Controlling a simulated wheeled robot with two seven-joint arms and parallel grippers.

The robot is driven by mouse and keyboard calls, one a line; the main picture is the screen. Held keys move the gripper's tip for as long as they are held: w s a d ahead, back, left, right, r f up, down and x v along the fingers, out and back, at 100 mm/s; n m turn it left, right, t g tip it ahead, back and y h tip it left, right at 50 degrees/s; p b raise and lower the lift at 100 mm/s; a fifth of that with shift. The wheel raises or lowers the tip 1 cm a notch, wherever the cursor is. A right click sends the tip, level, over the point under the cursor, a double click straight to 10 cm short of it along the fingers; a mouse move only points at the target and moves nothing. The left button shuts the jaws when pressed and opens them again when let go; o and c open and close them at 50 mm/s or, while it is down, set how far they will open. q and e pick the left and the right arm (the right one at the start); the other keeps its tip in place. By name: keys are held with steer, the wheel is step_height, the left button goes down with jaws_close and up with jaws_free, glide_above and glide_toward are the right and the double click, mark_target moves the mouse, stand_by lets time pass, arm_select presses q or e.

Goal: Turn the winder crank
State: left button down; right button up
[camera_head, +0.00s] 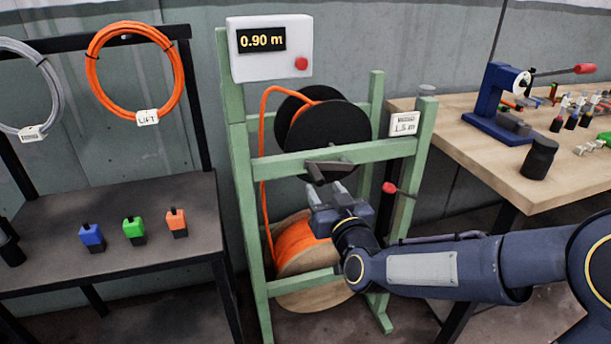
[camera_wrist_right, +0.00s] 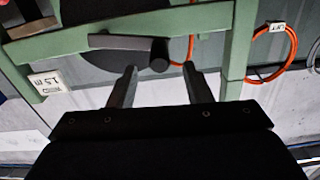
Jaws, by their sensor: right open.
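The winder (camera_head: 240,165) is a green frame carrying a black reel (camera_head: 328,135). Its dark crank (camera_head: 320,172) sticks out from the front crossbar. In the right wrist view the crank (camera_wrist_right: 122,42) ends in a round grip (camera_wrist_right: 160,56), just ahead of my fingertips and roughly centred between them. My right gripper (camera_head: 320,190) is open and empty, just below the crank; its two fingers also show in the wrist view (camera_wrist_right: 160,70). The fingers do not enclose the grip. My left gripper is not in view.
The display (camera_head: 270,45) on the winder reads 0.90 m. Orange cable runs from a lower drum (camera_head: 297,245) up to the reel. A red-knobbed lever (camera_head: 390,188) and a 1.5 m tag (camera_head: 403,124) are on the right. Tables (camera_head: 190,265) (camera_head: 470,165) stand either side.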

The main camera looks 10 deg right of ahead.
mark_target(320, 183)
steer(key=w, duration=0.4)
steer(key=w+a, duration=0.1)
steer(key=w, duration=0.1)
steer(key=shift+w, duration=0.15)
steer(key=shift+c, duration=0.2)
jaws_close()
